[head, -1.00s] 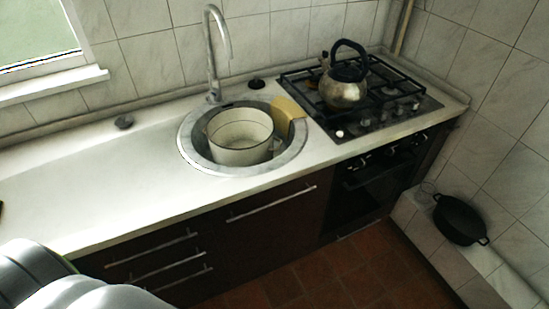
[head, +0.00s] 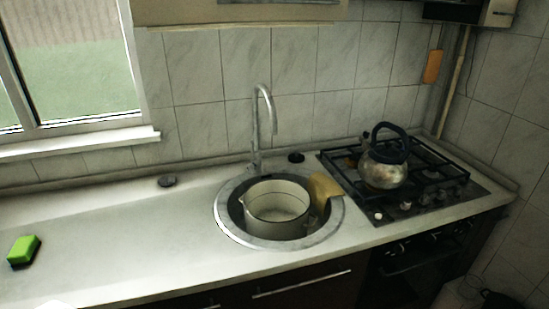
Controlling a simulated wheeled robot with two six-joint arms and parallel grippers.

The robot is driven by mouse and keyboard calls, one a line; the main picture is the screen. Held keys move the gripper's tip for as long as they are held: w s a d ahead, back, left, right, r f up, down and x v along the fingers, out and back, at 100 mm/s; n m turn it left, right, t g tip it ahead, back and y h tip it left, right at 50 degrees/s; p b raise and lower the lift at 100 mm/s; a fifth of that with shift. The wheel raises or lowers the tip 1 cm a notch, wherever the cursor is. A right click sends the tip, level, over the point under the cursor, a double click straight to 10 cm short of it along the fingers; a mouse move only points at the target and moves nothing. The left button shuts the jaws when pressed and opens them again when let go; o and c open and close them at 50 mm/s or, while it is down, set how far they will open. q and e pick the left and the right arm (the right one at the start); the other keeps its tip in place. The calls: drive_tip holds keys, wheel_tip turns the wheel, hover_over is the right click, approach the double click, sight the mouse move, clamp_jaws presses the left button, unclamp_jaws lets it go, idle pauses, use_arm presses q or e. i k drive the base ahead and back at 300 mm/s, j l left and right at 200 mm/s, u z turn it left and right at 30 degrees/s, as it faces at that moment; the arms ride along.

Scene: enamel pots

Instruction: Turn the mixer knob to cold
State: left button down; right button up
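The tall curved metal faucet (head: 256,130) stands behind the round sink (head: 229,226) in the head view. No knob or lever on it is clear enough to tell its position. A small dark round piece (head: 167,181) sits on the counter left of the faucet, and another dark round piece (head: 296,157) sits just right of it. I cannot tell whether either is the mixer knob. Neither of my grippers is in view.
A cream enamel pot (head: 277,207) and a yellowish piece (head: 324,188) are in the sink. A kettle (head: 383,170) stands on the gas hob (head: 437,193) at right. A green sponge (head: 23,250) lies on the counter (head: 110,235) at left, which is otherwise mostly clear.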

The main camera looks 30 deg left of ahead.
sight(250, 168)
drive_tip(key=u, duration=1.25)
